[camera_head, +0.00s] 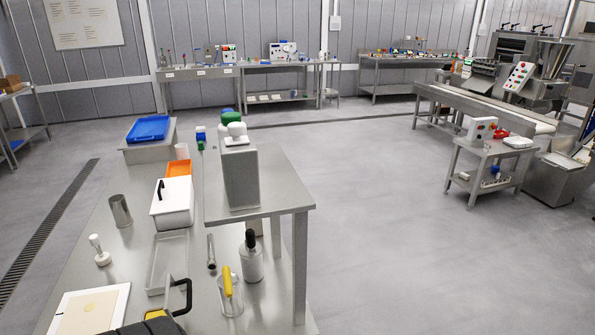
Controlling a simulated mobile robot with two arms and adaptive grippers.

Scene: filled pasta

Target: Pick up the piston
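I cannot tell for sure which thing is the piston. A white piece with a thin stem and round base (102,257) stands upright at the left of the steel table (205,292); it has a plunger-like shape. A short metal rod (211,252) is at the table's middle. Right of it are a metal container with a yellow handle (229,290) and one with a black handle (251,262).
A raised steel shelf (285,200) bears a tall metal box (240,178) and overhangs the table's right part. A white bin (173,205), metal cup (120,210), shallow tray (168,262) and pale board (90,310) crowd the table.

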